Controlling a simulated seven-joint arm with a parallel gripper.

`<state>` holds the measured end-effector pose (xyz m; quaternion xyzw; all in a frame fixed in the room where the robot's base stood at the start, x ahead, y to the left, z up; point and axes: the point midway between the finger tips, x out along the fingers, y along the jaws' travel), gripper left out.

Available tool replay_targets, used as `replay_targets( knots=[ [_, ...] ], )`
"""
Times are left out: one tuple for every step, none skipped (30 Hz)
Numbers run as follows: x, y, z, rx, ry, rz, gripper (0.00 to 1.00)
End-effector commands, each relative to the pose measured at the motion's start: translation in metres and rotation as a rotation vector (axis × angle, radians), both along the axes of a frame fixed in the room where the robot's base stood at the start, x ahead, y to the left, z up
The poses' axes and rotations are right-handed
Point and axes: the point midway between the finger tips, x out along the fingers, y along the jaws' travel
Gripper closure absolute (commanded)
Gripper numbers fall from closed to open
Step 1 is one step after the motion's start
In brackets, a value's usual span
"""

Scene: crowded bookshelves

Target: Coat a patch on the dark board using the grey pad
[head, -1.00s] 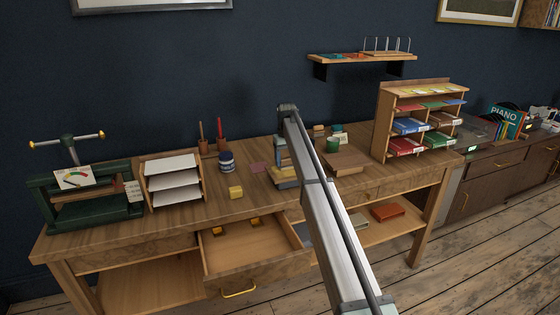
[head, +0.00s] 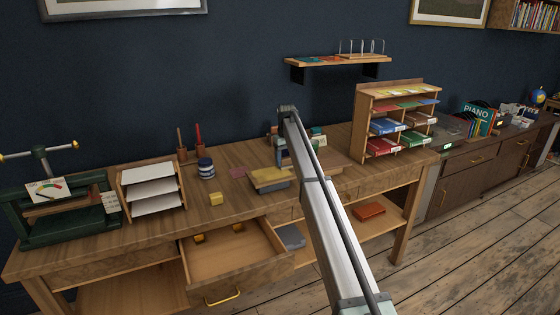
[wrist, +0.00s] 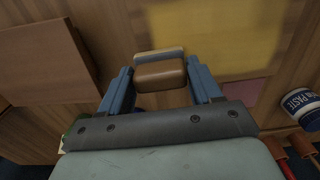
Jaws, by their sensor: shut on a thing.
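My gripper (wrist: 160,80) is shut on a small block, brown with a grey strip along its far edge, which I take to be the grey pad (wrist: 158,56). In the head view my gripper (head: 281,155) hangs above the bench, near the yellow-topped slab (head: 270,181). In the wrist view the yellow surface (wrist: 215,40) lies beyond the pad; contact cannot be told. A plain brown board (wrist: 55,62), likely the dark board, lies left in the wrist view; in the head view the board (head: 328,162) is right of my gripper, partly behind my arm.
A paste jar (head: 205,168), a yellow block (head: 216,199) and a pink card (head: 238,172) sit left of the slab. A paper tray (head: 152,188) and green press (head: 62,212) stand farther left. A pigeonhole rack (head: 393,122) stands right. An open drawer (head: 232,262) juts forward.

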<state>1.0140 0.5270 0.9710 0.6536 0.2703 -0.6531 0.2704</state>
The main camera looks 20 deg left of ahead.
Motion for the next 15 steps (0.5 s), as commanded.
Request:
replay_targets(
  knots=[
    [0.004,-0.004,0.0,0.0,0.0,-0.001,0.65],
    [0.005,-0.004,0.001,0.0,0.0,0.0,0.65],
    [0.004,-0.003,0.004,0.0,0.0,0.001,0.65],
    [0.004,-0.003,0.012,0.001,-0.002,0.001,0.65],
    [0.004,-0.003,0.02,0.001,-0.002,0.001,0.65],
    [0.004,-0.003,0.022,0.001,-0.001,0.001,0.65],
    [0.004,-0.003,0.024,0.0,0.0,0.001,0.65],
    [0.004,-0.003,0.027,0.001,-0.001,0.0,0.65],
    [0.004,-0.003,0.031,0.001,-0.001,0.0,0.65],
    [0.004,-0.003,0.034,0.001,-0.001,0.0,0.65],
    [0.004,-0.003,0.037,0.001,-0.001,0.0,0.65],
    [0.004,-0.003,0.041,0.001,-0.001,0.0,0.65],
    [0.004,-0.003,0.043,0.0,0.0,0.0,0.65],
    [0.004,-0.003,0.046,0.0,0.0,0.0,0.65],
    [0.003,-0.003,0.049,0.0,0.0,0.0,0.65]
  ],
)
